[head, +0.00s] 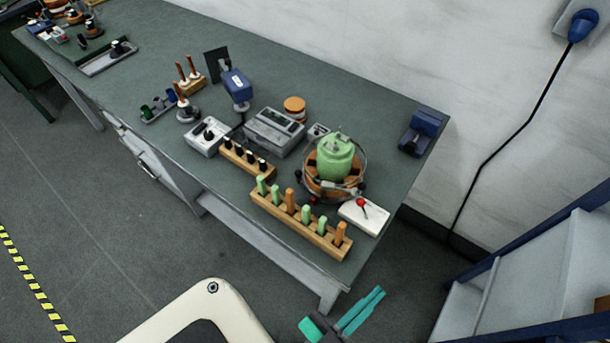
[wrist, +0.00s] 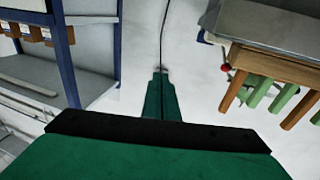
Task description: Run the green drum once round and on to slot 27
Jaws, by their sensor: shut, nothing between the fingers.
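The green drum (head: 335,158) stands on the bench's right part, in a round orange-brown base (head: 318,186) with a metal hoop and dark and red knobs around it. Slot numbers cannot be read, so I cannot tell which slot the drum is at. My gripper (head: 376,294) is in front of the bench's near right corner, apart from the drum. Its green fingers are shut and empty; they also show in the wrist view (wrist: 160,74).
A wooden rack (head: 290,223) of green and orange pegs lies in front of the drum. A white box (head: 362,217) with a red-knobbed lever sits beside it. Grey instruments (head: 273,132) stand left. A blue shelf unit (head: 540,270) is at right; open floor lies before the bench.

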